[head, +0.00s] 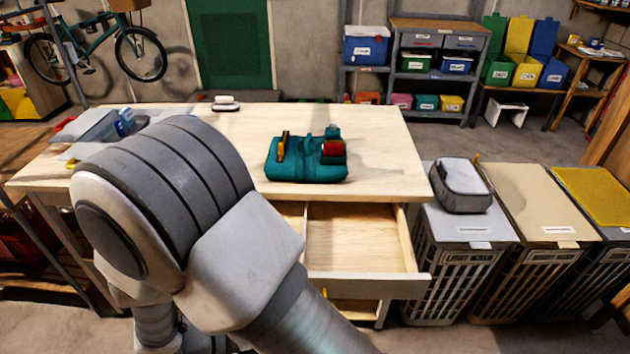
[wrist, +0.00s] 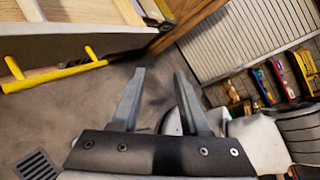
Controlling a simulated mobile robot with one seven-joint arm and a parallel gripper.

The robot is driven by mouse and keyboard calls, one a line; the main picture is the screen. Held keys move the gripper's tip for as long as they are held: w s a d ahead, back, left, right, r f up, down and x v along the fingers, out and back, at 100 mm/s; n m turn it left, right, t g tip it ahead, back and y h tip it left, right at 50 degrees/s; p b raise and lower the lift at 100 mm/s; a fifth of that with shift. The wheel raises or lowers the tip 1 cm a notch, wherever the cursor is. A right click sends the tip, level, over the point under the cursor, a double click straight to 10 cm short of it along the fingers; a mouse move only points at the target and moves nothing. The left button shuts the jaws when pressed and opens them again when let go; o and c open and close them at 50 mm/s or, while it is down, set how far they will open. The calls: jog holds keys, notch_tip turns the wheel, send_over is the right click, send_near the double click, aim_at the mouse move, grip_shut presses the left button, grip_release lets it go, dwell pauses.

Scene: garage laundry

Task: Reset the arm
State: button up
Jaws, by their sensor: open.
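My arm fills the left and middle of the head view, in front of the wooden workbench (head: 370,125). My gripper is outside the head view. In the wrist view my gripper (wrist: 158,85) has its two fingers apart, with nothing between them. It is above bare concrete floor, near a yellow handle (wrist: 55,75) at the upper left. A drawer (head: 360,240) in the workbench stands open in the head view, and the part of it that shows is empty. My arm hides its left part.
A teal tool caddy (head: 305,172) stands on the bench. A grey pouch (head: 461,185) lies on a lidded hamper (head: 460,223) at right. A floor drain (wrist: 37,165) shows in the wrist view.

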jog(key=s+d+r+m+y+p, duration=0.1)
jog(key=d+r+m+y+p, duration=0.2)
jog(key=d+r+m+y, duration=0.4)
jog(key=s+d+r+m+y+p, duration=0.1)
jog(key=d+r+m+y+p, duration=0.3)
jog(key=r+m, duration=1.6)
jog(key=d+m+y, duration=0.3)
jog(key=d+m, duration=0.1)
jog(key=d, duration=0.1)
jog(key=shift+r+p, duration=0.15)
jog(key=shift+p, duration=0.15)
